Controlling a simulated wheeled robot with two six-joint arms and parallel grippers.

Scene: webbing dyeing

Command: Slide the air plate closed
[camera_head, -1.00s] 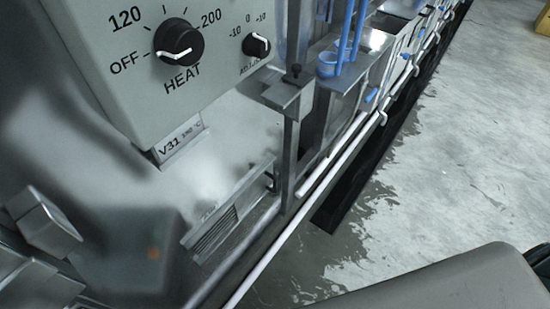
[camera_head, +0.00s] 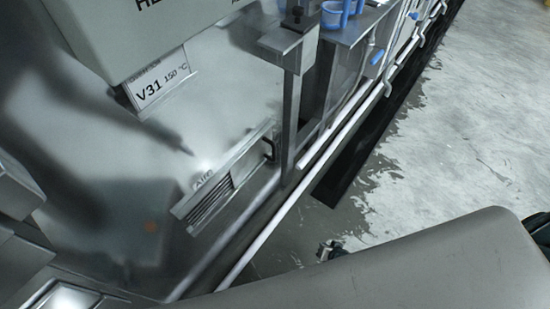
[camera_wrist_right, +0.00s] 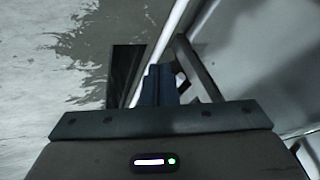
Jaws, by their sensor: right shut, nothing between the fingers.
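The air plate (camera_head: 247,162) is a flat metal slide low on the grey machine face, under a small "AIR" label. It has a dark handle (camera_head: 268,149) at its right end. Open dark slots (camera_head: 210,203) show to the left of it, so the vent is partly uncovered. My right gripper (camera_head: 330,250) shows only as a small dark tip beyond my grey arm, over the floor, apart from the plate. In the right wrist view its blue-grey fingers (camera_wrist_right: 160,84) are together with nothing between them. My left gripper is not in view.
A vertical metal post (camera_head: 290,110) stands right of the handle. A long white pipe (camera_head: 310,190) runs along the machine's lower edge. Blue cups (camera_head: 333,14) sit on a ledge above. A "V31 150 °C" tag (camera_head: 160,82) hangs above left. The wet floor (camera_head: 450,140) at right is open.

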